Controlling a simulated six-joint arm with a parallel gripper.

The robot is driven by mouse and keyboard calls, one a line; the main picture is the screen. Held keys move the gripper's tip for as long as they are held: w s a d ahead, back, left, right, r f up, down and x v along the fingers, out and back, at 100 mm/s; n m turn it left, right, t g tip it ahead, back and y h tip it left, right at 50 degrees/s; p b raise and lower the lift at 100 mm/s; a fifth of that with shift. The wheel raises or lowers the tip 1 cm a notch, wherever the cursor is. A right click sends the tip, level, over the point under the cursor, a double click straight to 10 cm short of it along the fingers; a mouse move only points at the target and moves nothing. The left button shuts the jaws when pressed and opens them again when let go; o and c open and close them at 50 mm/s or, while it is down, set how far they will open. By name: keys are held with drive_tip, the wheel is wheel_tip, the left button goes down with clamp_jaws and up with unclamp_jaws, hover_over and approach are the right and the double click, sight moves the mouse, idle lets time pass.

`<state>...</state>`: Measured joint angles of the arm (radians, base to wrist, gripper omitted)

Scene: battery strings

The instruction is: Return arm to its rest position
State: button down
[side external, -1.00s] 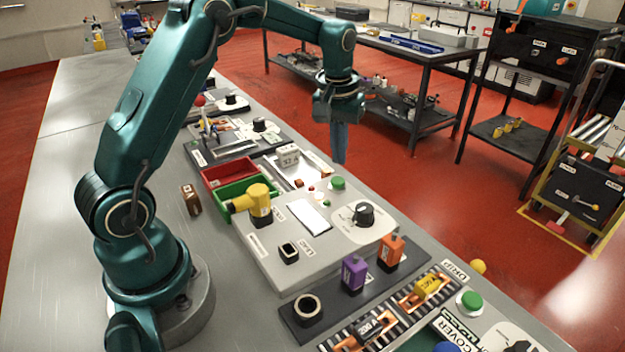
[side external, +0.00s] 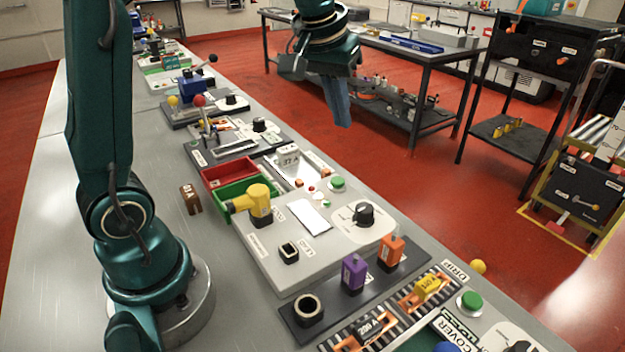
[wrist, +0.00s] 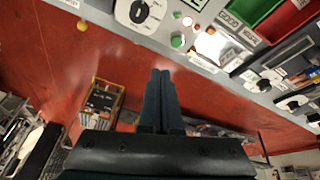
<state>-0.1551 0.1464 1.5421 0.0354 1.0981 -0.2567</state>
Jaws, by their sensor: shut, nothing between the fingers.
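My gripper (side external: 341,112) is raised in the air beyond the far edge of the bench in the side external view, with red floor and a dark side table behind it. Its fingers point down and look shut and empty. In the wrist view the two fingers of my gripper (wrist: 160,75) lie side by side, touching, with nothing between them. Nothing touches the gripper in either view.
The grey bench (side external: 45,225) carries a panel with a yellow device (side external: 259,202), a black knob (side external: 363,213), red (side external: 216,172) and green bins, and a purple block (side external: 354,272). A dark side table (side external: 430,125) stands behind. Open floor lies right of the bench.

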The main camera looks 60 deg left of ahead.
drive_tip(key=s+d+r+m+t, duration=0.2)
drive_tip(key=s+d, duration=0.2)
drive_tip(key=s, duration=0.5)
drive_tip(key=s+d+f+m+h, duration=0.1)
drive_tip(key=s+f+m, duration=0.1)
drive_tip(key=s+f, duration=0.3)
drive_tip(key=s, duration=0.2)
drive_tip(key=shift+s+d+f+m, duration=0.3)
drive_tip(key=shift+s+d+f, duration=0.1)
idle(0.4)
